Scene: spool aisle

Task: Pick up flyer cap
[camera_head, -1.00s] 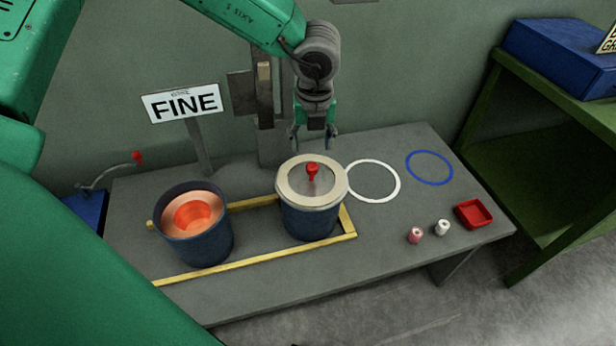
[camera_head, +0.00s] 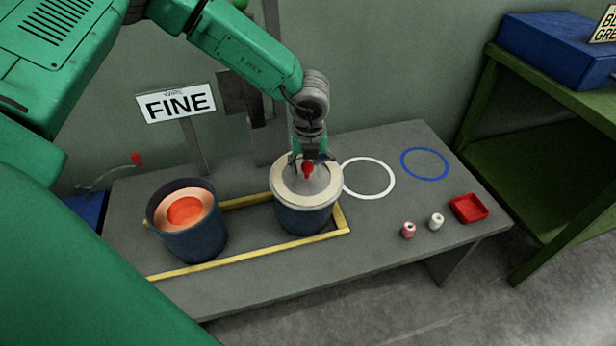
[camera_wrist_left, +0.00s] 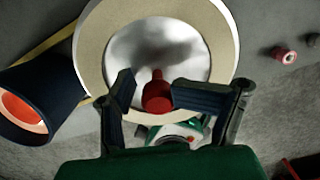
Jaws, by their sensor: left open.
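The flyer cap (camera_head: 284,187) is a pale ring with a grey, shiny centre and a red knob (camera_head: 308,168) standing up in the middle. It sits on top of a dark blue pot (camera_head: 305,218) inside the yellow frame. In the left wrist view the cap's ring (camera_wrist_left: 91,50) fills the upper middle, and its red knob (camera_wrist_left: 157,92) shows between my finger pads. My left gripper (camera_head: 307,160) is open over the cap, its fingers on either side of the knob. I cannot tell whether the fingers touch the knob. My right gripper is not in view.
A second dark pot (camera_head: 196,245) with orange-copper contents stands to the left. A FINE sign (camera_head: 176,103) stands behind. A white ring (camera_head: 347,187), a blue ring (camera_head: 405,166), two small spools (camera_head: 408,230) and a red tray (camera_head: 468,209) lie to the right on the grey table (camera_head: 330,270).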

